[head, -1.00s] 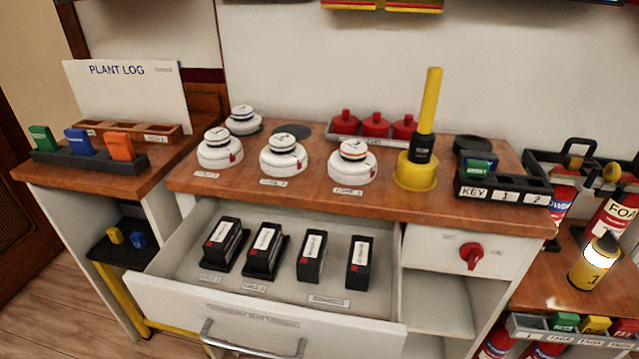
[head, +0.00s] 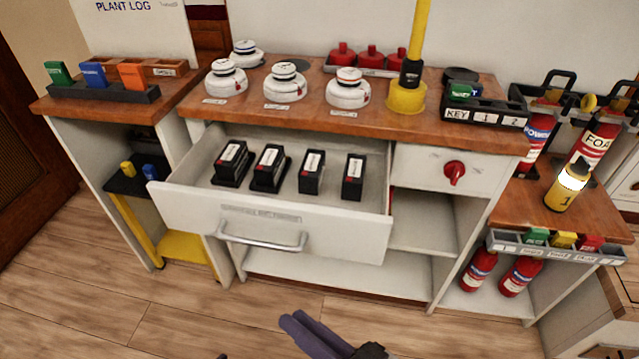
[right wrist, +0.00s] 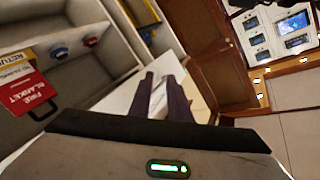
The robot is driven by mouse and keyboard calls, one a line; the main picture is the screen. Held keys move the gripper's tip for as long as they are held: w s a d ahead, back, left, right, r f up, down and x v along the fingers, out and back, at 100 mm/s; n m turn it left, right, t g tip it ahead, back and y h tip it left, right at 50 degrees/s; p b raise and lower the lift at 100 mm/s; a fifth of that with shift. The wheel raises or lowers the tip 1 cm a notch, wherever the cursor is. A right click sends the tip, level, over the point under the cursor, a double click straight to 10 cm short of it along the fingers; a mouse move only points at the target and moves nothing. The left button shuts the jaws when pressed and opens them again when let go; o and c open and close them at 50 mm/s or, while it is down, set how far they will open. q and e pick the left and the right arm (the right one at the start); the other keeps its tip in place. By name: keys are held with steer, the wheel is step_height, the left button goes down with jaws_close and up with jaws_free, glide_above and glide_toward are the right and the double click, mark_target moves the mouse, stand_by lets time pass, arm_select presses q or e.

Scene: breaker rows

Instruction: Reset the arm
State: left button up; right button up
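My right gripper (head: 296,322) is at the bottom middle of the head view, over the floor in front of the open drawer. Its two dark purple fingers also show in the right wrist view (right wrist: 160,95), with a gap between them and nothing held. A small dark tip (head: 222,356) at the bottom edge of the head view may be my left gripper; too little shows to tell its state. The open drawer (head: 270,228) holds several black modules (head: 268,168). White detectors (head: 285,83) stand on the wooden counter (head: 385,118) above it.
A yellow post (head: 407,95) and a key tray (head: 485,114) stand at the counter's right. Right of it is a lower shelf with a yellow bottle (head: 565,190) and extinguishers (head: 520,275). A plant log (head: 130,25) is at the left. The floor (head: 200,310) in front is clear.

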steer(key=w+d+f+g+h, duration=0.2)
steer(key=d+f+h, duration=0.2)
steer(key=d+h, duration=0.5)
steer(key=s+d+f+g+h, duration=0.1)
steer(key=s+d+g+h, duration=0.15)
steer(key=s+d, duration=0.45)
steer(key=s+d+f+g+h, duration=0.1)
steer(key=s+d+g, duration=0.25)
steer(key=d, duration=0.55)
arm_select(q)
steer(key=r+p, duration=0.1)
steer(key=p, duration=0.2)
steer(key=s+r+p, duration=0.1)
steer(key=shift+s+a+r+p, duration=0.1)
steer(key=shift+a+r+p, duration=0.2)
steer(key=shift+r+p, duration=0.1)
arm_select(e)
steer(key=w+a+f+t+y, duration=0.2)
steer(key=w+a+f+t, duration=0.1)
steer(key=a+f+t, duration=0.2)
steer(key=shift+w+a+f+n+t+y, duration=0.35)
steer(key=shift+w+a+f+n+t, duration=0.05)
steer(key=shift+a, duration=0.45)
arm_select(q)
steer(key=shift+r, duration=0.1)
